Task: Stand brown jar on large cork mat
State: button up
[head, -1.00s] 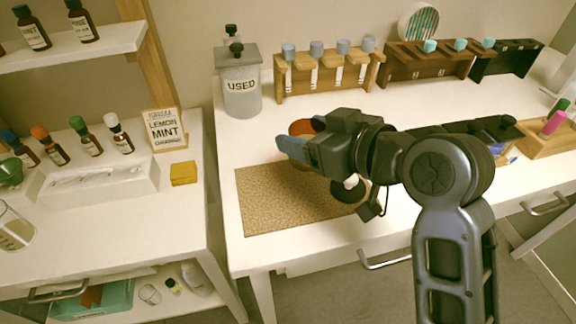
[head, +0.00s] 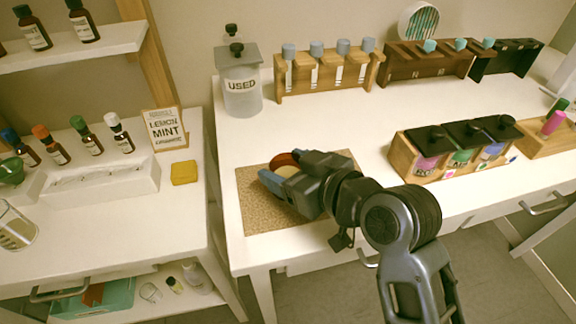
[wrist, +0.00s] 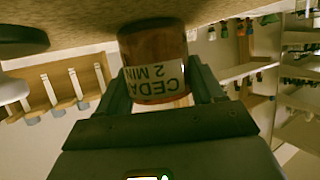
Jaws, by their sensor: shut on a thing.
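The brown jar (head: 284,159) has a pale label, which reads "CEDA… 2 MIN" upside down in the wrist view (wrist: 155,82). My gripper (head: 281,172) is shut on the jar, with one finger on each side of it. The jar is over the left part of the large cork mat (head: 262,217), roughly upright. In the wrist view the cork mat (wrist: 85,60) fills the top, and the jar's base is at or very close to it; I cannot tell if they touch. My gripper and wrist hide the mat's middle.
A dark round object (wrist: 22,40) is near the jar in the wrist view. A wooden box of black-lidded jars (head: 455,165) stands right of the mat. A "USED" container (head: 241,88) and a vial rack (head: 328,75) stand behind. The table between is clear.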

jog(key=o, duration=1.2)
jog(key=shift+r, duration=0.1)
jog(key=v, duration=1.2)
jog(key=shift+b, duration=0.3)
